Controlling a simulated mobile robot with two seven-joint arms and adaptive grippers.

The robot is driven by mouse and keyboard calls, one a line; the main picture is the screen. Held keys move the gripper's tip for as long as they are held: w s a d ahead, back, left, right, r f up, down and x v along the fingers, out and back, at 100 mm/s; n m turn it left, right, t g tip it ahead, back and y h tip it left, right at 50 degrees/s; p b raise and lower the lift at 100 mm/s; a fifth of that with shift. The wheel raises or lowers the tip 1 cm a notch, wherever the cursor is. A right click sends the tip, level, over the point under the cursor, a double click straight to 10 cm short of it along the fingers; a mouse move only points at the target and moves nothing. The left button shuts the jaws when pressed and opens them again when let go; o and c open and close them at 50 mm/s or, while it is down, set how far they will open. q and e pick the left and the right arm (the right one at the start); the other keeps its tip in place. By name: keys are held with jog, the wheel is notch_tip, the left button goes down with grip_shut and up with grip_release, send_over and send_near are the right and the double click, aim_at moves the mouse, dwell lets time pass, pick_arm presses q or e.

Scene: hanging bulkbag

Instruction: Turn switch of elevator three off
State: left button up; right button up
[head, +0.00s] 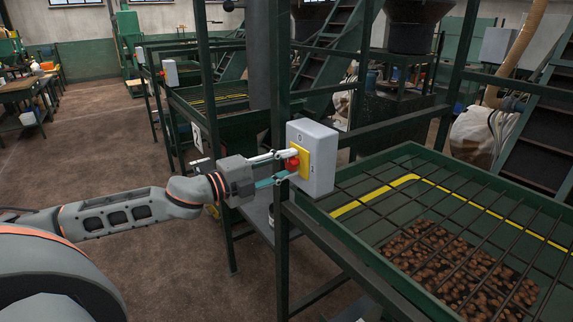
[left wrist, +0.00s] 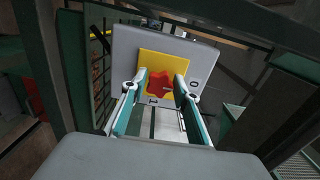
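The switch box (head: 323,150) is a grey box on a dark green post, with a yellow plate (head: 304,152) and a red knob (head: 292,163). The left wrist view shows the red star-shaped knob (left wrist: 160,85) on its yellow plate (left wrist: 168,64), with an O mark to the right and an I mark below. My left gripper (head: 288,164) points at the knob, its two fingers apart on either side of it. Whether the fingertips touch the knob is too small to tell. My right gripper is not in view.
A green tray with a mesh grid (head: 440,235) and brown beans lies right of the box. Green posts and rails surround the switch. Another grey box with a red part (head: 170,73) stands farther back. The brown floor (head: 90,150) at left is open.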

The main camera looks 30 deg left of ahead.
pick_arm(q)
jog(key=shift+o, duration=0.6)
jog(key=shift+s+f, duration=0.1)
jog(key=shift+s, duration=0.05)
jog(key=shift+s+a, duration=0.2)
jog(key=shift+s, duration=0.15)
jog(key=v, duration=1.1)
dwell(0.6)
